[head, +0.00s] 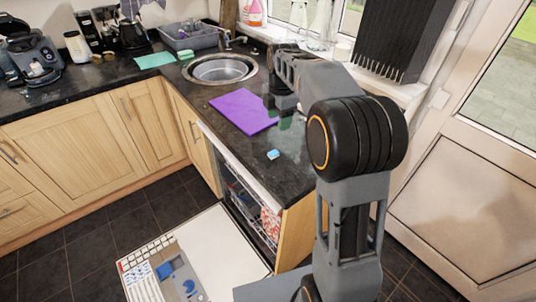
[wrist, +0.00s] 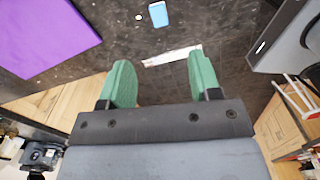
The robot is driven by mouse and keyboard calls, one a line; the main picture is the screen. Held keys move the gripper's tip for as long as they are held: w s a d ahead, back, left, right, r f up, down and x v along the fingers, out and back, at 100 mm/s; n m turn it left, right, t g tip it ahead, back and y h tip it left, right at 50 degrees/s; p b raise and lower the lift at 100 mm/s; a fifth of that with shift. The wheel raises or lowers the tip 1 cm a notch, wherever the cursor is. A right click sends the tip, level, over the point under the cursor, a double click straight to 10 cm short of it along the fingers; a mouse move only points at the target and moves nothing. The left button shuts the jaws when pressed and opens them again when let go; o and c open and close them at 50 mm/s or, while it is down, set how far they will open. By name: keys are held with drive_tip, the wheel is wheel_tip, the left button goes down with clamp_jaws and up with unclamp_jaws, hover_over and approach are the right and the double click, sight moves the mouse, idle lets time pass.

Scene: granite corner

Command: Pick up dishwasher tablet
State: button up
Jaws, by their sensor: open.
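The dishwasher tablet (head: 273,154) is a small light-blue and white block lying on the dark granite worktop, to the front right of a purple mat. The tablet also shows in the wrist view (wrist: 158,14) at the top middle, beyond my fingertips. My gripper (wrist: 160,80) has two green fingers spread wide with nothing between them. In the head view the gripper (head: 285,122) is partly hidden by my arm, above the worktop beside the mat and behind the tablet. It is apart from the tablet.
A purple mat (head: 243,110) lies by the round sink (head: 220,69). The dishwasher door (head: 200,255) hangs open below the worktop. Bottles stand on the windowsill at the back. A white strip (wrist: 172,56) lies ahead of my fingers.

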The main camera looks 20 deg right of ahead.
hover_over(276, 155)
drive_tip(key=shift+n, duration=0.4)
drive_tip(key=f, duration=0.7)
drive_tip(key=shift+w+d+f, duration=0.15)
drive_tip(key=shift+w+f, duration=0.2)
drive_tip(key=shift+f, duration=0.05)
drive_tip(key=shift+s+a+f, duration=0.1)
drive_tip(key=shift+a+f, duration=0.05)
drive_tip(key=shift+f, duration=1.35)
drive_tip(key=shift+s+a+f, duration=0.1)
drive_tip(key=shift+a+f, duration=0.05)
drive_tip(key=shift+f, duration=1.35)
drive_tip(key=shift+c, duration=0.4)
drive_tip(key=shift+s+a+r, duration=0.1)
drive_tip(key=shift+s+a, duration=0.05)
drive_tip(key=c, duration=0.6)
drive_tip(key=shift+d, duration=0.3)
drive_tip(key=c, duration=0.3)
